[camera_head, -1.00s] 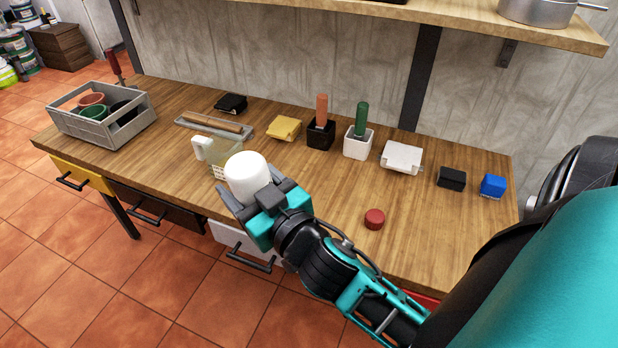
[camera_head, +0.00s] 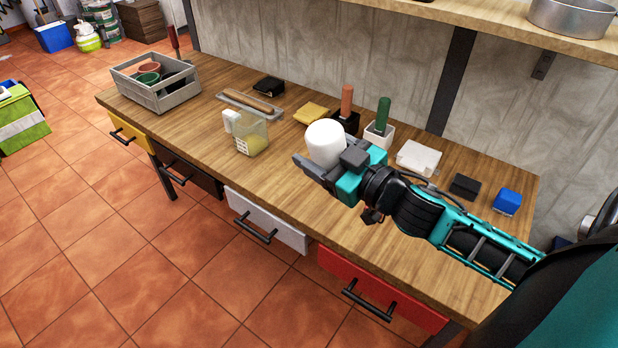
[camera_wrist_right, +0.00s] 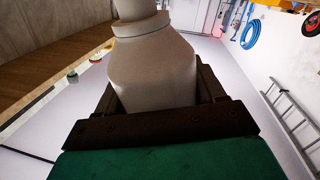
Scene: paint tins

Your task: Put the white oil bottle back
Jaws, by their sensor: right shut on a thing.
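My right gripper (camera_head: 322,170) is shut on the white oil bottle (camera_head: 325,142) and holds it above the workbench, over its front half. In the head view mostly the rounded white end of the bottle shows. In the right wrist view the bottle (camera_wrist_right: 152,75) sits between the fingers, with its narrower neck at the top of the picture. The wooden workbench (camera_head: 290,185) lies below. My left gripper is not in view.
A grey crate with cups (camera_head: 165,95) stands at the bench's left end. A shelf (camera_head: 480,35) hangs above.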

